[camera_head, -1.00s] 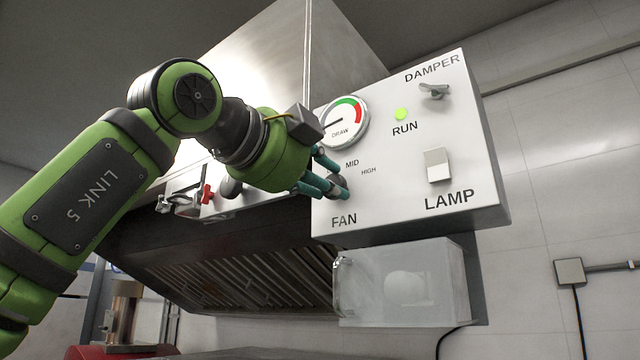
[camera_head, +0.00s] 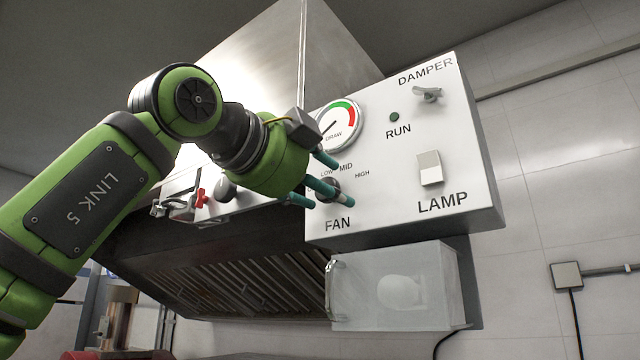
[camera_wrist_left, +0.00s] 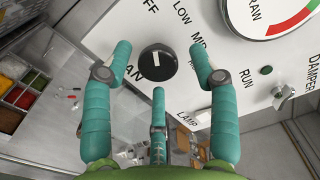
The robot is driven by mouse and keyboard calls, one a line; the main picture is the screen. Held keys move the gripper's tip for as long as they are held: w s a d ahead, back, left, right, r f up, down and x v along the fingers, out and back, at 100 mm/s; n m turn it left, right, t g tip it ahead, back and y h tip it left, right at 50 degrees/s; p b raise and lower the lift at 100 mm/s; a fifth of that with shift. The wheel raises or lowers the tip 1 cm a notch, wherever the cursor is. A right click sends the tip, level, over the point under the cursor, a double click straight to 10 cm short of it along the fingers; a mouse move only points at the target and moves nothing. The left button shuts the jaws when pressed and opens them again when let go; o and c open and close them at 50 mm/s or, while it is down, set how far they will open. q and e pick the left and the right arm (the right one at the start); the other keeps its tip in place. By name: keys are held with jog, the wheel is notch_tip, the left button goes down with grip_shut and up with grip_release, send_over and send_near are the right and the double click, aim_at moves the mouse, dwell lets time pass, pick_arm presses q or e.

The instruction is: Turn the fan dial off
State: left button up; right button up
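The fan dial (camera_head: 333,182) is a dark round knob above the FAN label on the white control panel (camera_head: 395,205). It shows fully in the left wrist view (camera_wrist_left: 157,62), with a short white mark on its face pointing roughly up toward the OFF lettering. My left gripper (camera_head: 331,184) is open in front of the dial; its teal fingers are spread around it, apart from the knob in the wrist view. In the head view the fingers partly hide the dial and the OFF label. My right gripper is not in view.
The run light (camera_head: 394,117) is dark. The draw gauge (camera_head: 338,124) has its needle pointing low left. A damper knob (camera_head: 428,94) and white lamp switch (camera_head: 430,168) sit at the right. A clear box (camera_head: 395,290) hangs below the panel.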

pick_arm(q)
jog(key=v, duration=1.2)
dwell(0.4)
